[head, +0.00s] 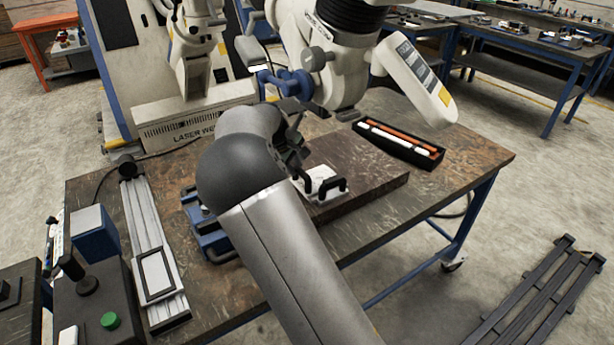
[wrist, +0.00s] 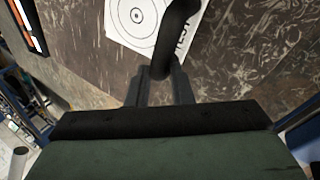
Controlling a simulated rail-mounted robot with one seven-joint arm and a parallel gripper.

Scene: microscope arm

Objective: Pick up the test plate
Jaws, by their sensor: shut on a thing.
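The test plate (head: 310,178) is a white plate with black handles, on the dark raised block in the head view. In the wrist view the plate (wrist: 118,22) shows printed target rings and some lettering, cut off by the top edge. My gripper (wrist: 162,78) is shut on one black handle (wrist: 179,35) of the plate. In the head view my arm hides most of the gripper. I cannot tell whether the plate rests on the block or is slightly lifted.
The dark block (head: 375,185) lies on the brown workbench (head: 470,165). A black tray (head: 425,158) with orange and white sticks is behind the block. The white microscope arm (head: 345,75) hangs above. A grey rail (head: 150,235) and blue clamp (head: 212,238) are at left.

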